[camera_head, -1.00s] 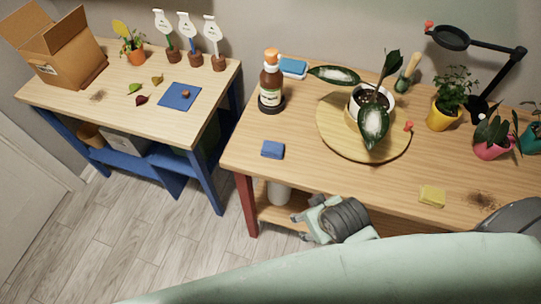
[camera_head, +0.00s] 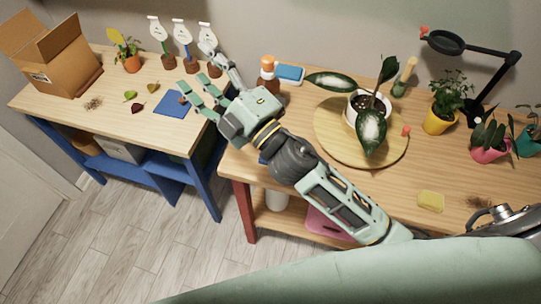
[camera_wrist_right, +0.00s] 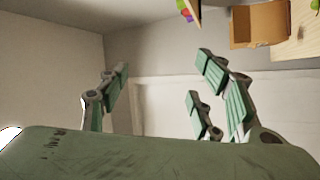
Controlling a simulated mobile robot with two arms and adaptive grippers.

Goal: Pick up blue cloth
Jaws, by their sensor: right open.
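My left gripper is not in view.
A flat blue square (camera_head: 170,106) with a small brown thing lies on the left table. A brown bottle (camera_head: 268,76) stands close behind my right gripper. A potted plant on a round wooden board (camera_head: 335,149), a yellow sponge (camera_head: 430,201) and a lamp (camera_head: 487,78) occupy the right table.

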